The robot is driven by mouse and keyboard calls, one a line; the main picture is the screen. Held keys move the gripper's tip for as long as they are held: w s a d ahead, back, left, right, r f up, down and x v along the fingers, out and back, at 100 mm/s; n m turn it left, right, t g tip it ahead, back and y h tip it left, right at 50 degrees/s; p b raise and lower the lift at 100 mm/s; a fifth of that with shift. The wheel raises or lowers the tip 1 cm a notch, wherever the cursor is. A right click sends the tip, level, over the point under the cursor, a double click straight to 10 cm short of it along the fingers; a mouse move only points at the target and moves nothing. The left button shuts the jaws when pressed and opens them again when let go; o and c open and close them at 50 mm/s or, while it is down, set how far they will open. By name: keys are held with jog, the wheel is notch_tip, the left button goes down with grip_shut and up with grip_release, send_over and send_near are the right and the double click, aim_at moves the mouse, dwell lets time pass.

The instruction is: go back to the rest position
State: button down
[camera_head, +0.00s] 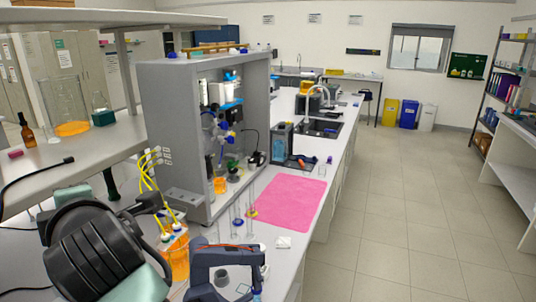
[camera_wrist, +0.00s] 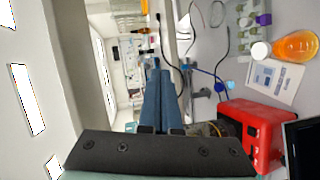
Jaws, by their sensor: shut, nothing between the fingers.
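My gripper (camera_wrist: 159,75) shows in the wrist view as two long blue fingers lying side by side, closed together with nothing between them. The fingers reach out from a dark mount across the bottom of that view, and their tips are in free air. In the head view my dark, bulky arm is folded at the lower left, over the bench. I cannot make out the fingers clearly there.
Near my arm in the head view stand a grey rig frame (camera_head: 171,140), a beaker of orange liquid (camera_head: 177,262) with yellow tubes, and a dark blue device (camera_head: 226,256). A pink mat (camera_head: 287,202) lies beyond. A red device (camera_wrist: 262,128) shows in the wrist view. The right floor is clear.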

jog(key=d+r+m+t+y, duration=0.1)
jog(key=d+r+m+t, duration=0.5)
jog(key=r, duration=0.6)
jog(key=s+d+r+m+t+h, duration=0.3)
jog(key=d+m, duration=0.3)
jog(key=d, duration=0.2)
jog(key=s+d+r+m+t+h, duration=0.4)
jog(key=d+m, duration=0.3)
jog(key=d, duration=0.2)
jog(key=s+d+r+m+t+h, duration=0.4)
jog(key=d+r+m+h, duration=0.1)
jog(key=d+m, duration=0.2)
jog(key=shift+d+r+b, duration=0.25)
jog(key=shift+d+b, duration=0.15)
jog(key=shift+d, duration=0.45)
